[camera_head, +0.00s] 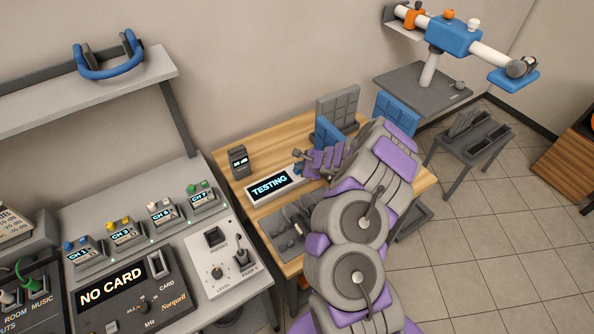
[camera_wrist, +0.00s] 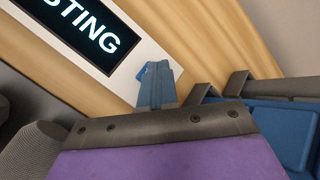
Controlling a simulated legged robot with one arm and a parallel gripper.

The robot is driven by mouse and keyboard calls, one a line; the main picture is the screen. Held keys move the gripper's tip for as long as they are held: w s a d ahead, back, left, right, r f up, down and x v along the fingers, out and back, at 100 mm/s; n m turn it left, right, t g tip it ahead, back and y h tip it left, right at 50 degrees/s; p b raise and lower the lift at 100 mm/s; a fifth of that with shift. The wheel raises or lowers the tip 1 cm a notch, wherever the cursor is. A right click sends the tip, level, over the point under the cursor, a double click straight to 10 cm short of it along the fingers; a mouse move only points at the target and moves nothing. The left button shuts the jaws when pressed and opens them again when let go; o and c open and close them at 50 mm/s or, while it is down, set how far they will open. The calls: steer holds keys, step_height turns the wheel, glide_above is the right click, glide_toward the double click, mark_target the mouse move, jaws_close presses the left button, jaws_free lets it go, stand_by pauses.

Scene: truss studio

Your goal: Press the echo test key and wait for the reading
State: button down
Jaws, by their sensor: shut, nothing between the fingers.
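The echo test unit (camera_head: 254,196) is a white box on the wooden table, and its dark display reads "TESTING". In the wrist view the end of the display (camera_wrist: 85,32) shows the letters "STING". My gripper (camera_head: 299,161) is shut and empty, with its tip at the right end of the unit. In the wrist view my gripper (camera_wrist: 154,80) reaches down onto the white face beside the display. A small blue edge shows at its tip; I cannot tell whether this is the key. The key is otherwise hidden, and contact is not clearly visible.
Blue and grey panels (camera_head: 338,108) stand behind my gripper on the table (camera_head: 233,185). A small dark meter (camera_head: 238,161) stands left of them. Grey parts (camera_head: 283,237) lie in front of the unit. A console (camera_head: 125,290) reading "NO CARD" is at left.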

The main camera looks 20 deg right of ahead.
mark_target(299, 172)
steer(key=shift+d, duration=0.15)
steer(key=shift+r, duration=0.15)
steer(key=shift+a+r+p, duration=0.25)
steer(key=shift+r+p, duration=0.05)
steer(key=shift+r, duration=0.35)
steer(key=shift+r, duration=0.1)
steer(key=shift+r+p, duration=1.65)
steer(key=shift+r, duration=0.75)
